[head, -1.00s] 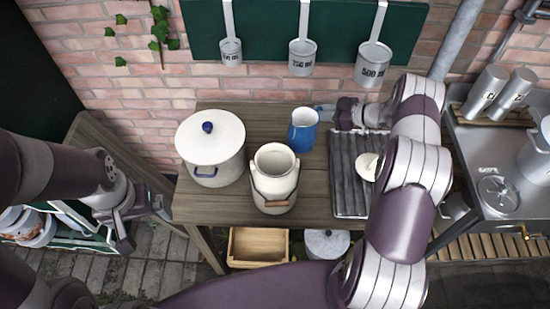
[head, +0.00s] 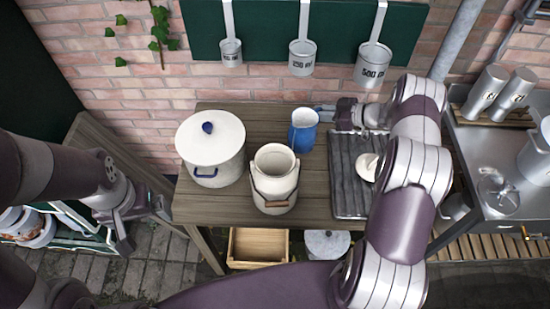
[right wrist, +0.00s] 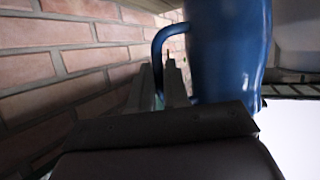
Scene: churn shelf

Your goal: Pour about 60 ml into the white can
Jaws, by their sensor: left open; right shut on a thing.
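The white can (head: 275,181), a cream churn with an open mouth and a wooden-grip bail handle, stands upright near the front of the wooden table. A blue jug (head: 302,132) is just behind it and to its right, apart from it and roughly upright. I cannot tell whether its base touches the table. My right gripper (head: 324,111) is shut on the jug's handle from the right. In the right wrist view the jug (right wrist: 232,50) and its handle (right wrist: 158,45) show by the fingers. My left gripper (head: 143,222) is open and empty, left of the table.
A lidded white pot (head: 212,160) stands left of the can. A grey ribbed tray (head: 350,180) with a whitish object (head: 367,166) lies to the right. Measuring dippers (head: 302,57) hang on the wall behind. A wooden crate (head: 258,246) sits below.

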